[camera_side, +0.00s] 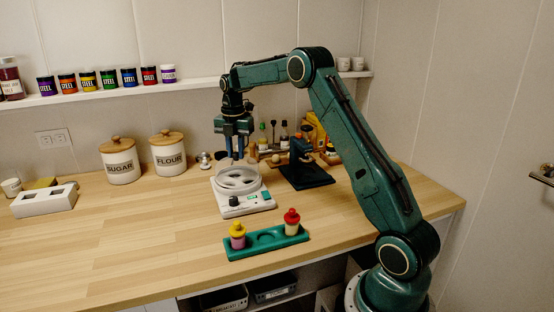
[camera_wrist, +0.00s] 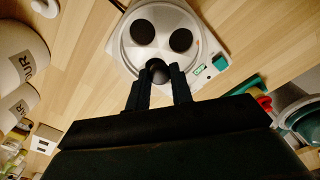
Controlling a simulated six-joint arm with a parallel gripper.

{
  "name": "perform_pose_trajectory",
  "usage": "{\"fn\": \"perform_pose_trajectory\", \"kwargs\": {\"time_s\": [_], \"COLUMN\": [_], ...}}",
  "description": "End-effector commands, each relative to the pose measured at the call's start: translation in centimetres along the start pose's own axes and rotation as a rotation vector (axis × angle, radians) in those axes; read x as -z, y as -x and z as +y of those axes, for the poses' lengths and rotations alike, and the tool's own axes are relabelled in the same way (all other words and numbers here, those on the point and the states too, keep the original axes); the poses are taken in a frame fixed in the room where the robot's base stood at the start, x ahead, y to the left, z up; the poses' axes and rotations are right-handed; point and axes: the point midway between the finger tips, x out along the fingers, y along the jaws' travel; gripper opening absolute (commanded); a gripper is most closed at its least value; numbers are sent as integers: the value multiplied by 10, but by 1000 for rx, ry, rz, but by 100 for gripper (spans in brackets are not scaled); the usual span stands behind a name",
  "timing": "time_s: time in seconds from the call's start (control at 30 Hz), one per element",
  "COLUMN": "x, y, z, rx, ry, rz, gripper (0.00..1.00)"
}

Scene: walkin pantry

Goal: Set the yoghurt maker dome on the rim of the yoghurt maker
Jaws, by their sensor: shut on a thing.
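The yoghurt maker (camera_side: 247,206) is a white base with a dark knob and a green panel, standing on the wooden counter. The wrist view shows its round grey top and dark round wells, with the green panel (camera_wrist: 220,63) at the right. My gripper (camera_side: 237,157) points down over it and is shut on the yoghurt maker dome (camera_side: 239,178), a clear cover that is faint in the side view. In the wrist view my fingers (camera_wrist: 161,82) reach over the near edge of the top. Whether the dome touches the rim or hovers just above it, I cannot tell.
A green rack (camera_side: 265,242) with a yellow-topped jar (camera_side: 238,236) and a red-topped jar (camera_side: 291,222) lies in front. Sugar (camera_side: 119,161) and flour (camera_side: 167,154) canisters stand at the back left. The left counter is mostly clear.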

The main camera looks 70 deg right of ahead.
Motion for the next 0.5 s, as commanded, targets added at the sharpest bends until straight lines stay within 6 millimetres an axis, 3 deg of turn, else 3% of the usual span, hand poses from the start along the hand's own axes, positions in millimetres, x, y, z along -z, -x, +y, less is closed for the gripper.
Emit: {"fn": "perform_pose_trajectory", "kwargs": {"time_s": [0.5], "x": [0], "y": [-4], "z": [0], "rx": [-1], "ry": [0], "rz": [-1], "gripper": [0]}}
